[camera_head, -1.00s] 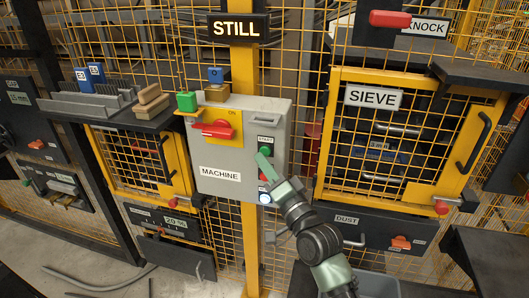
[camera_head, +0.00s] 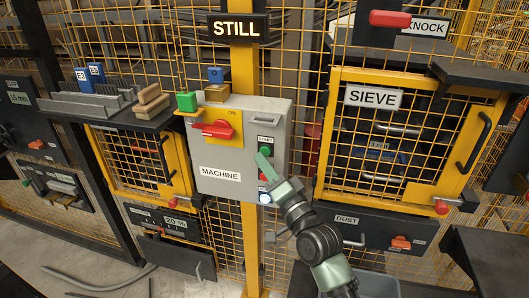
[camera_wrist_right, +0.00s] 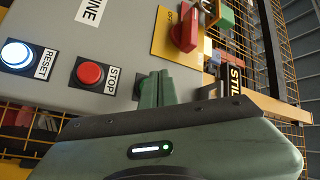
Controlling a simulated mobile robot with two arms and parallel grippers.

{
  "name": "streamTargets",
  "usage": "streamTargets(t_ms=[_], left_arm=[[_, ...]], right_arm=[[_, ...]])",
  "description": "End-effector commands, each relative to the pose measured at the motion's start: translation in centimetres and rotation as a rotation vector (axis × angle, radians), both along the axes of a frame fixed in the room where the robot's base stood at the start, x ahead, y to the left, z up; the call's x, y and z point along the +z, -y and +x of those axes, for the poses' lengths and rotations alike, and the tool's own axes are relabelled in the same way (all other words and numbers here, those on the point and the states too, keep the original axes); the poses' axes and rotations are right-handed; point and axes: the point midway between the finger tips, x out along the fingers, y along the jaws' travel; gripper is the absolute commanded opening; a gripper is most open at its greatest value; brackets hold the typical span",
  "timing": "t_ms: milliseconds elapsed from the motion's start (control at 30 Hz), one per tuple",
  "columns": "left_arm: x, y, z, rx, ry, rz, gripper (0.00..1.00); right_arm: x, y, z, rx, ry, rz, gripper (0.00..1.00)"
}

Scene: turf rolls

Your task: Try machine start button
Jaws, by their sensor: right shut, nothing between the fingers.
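The grey MACHINE control box (camera_head: 231,187) hangs on the yellow post. Its green START button (camera_head: 265,151) is on the right side, under a START label. My right gripper (camera_head: 261,158) is shut and empty, its fingertips at or just in front of the lower edge of the START button; I cannot tell whether they touch. In the right wrist view the shut fingers (camera_wrist_right: 156,90) hide most of the START button. A red STOP button (camera_wrist_right: 90,73) and a lit white RESET button (camera_wrist_right: 16,54) show there. A lit sign (camera_head: 238,28) reads STILL. My left gripper is not in view.
A red rotary switch (camera_head: 217,129) on a yellow plate points sideways near ON. A green block (camera_head: 187,102) and a blue padlock-like piece (camera_head: 215,75) sit at the box top. The SIEVE cage door (camera_head: 400,140) stands right of my arm. Yellow mesh surrounds the box.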

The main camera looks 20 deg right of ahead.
Motion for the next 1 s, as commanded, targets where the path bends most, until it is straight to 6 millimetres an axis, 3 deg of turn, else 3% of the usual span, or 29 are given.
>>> streamTargets(t_ms=[1000], left_arm=[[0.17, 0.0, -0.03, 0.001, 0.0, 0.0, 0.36]], right_arm=[[0.03, 0.7, 1.04, 0.0, 0.0, -0.001, 0.0]])
